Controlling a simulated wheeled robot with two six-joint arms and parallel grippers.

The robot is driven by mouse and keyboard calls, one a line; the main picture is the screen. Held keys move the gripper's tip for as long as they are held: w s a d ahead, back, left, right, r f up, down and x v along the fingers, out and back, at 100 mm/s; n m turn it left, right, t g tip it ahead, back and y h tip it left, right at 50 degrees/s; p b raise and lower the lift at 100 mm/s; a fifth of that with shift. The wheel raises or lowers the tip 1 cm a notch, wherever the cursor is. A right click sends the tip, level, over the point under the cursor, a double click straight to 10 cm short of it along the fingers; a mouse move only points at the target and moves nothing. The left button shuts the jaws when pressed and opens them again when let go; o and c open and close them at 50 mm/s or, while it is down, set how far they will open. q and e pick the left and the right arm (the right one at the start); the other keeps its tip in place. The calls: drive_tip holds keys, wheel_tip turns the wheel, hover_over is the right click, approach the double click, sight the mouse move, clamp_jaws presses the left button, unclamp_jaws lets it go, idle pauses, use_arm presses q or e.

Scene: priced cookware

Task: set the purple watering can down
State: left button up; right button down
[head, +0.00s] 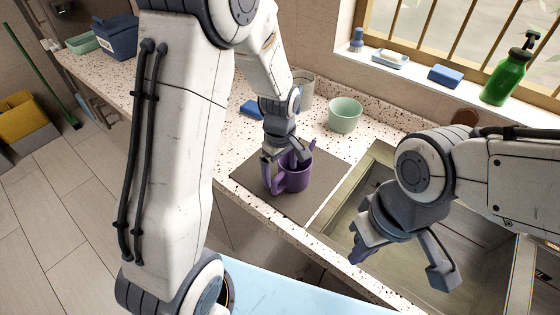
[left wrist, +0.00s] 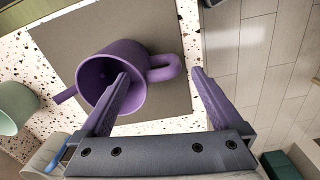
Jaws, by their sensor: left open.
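The purple watering can (head: 294,179) stands upright on the grey mat (head: 322,166) beside the sink. In the left wrist view the can (left wrist: 130,99) shows its open mouth, a spout at the left and a looped handle at the right. My left gripper (head: 284,158) is over the can. In the left wrist view its fingers (left wrist: 160,74) are spread, with the handle between them and one fingertip overlapping the can's mouth. Whether a finger touches the can cannot be told. My right gripper (head: 402,258) is open and empty over the sink.
A green bowl (head: 345,115) and a grey container (head: 303,90) stand behind the mat. A blue item (head: 252,108) lies behind left. The sink (head: 345,222) is at the right. A green bottle (head: 503,80) and a blue sponge (head: 445,76) sit on the sill.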

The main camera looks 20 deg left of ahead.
use_arm(q)
wheel_tip(320, 180, up, 4)
drive_tip(key=shift+r, duration=0.1)
drive_tip(key=shift+s+d+r, duration=0.1)
drive_tip(key=shift+d+r, duration=0.05)
drive_tip(key=shift+r, duration=0.15)
drive_tip(key=s+d+r+m, duration=0.2)
drive_tip(key=s+d+m, duration=0.1)
drive_tip(key=s+m, duration=0.3)
drive_tip(key=s+d+r+m, duration=0.2)
drive_tip(key=s+d+m, duration=0.2)
drive_tip(key=s+m, duration=0.3)
drive_tip(key=s+d+r+m+h, duration=0.1)
drive_tip(key=s+d+r+m, duration=0.1)
drive_tip(key=s+m, duration=0.4)
drive_tip(key=shift+s+d+r+m, duration=0.35)
drive_tip(key=shift+s+d, duration=0.5)
drive_tip(key=shift+s, duration=0.4)
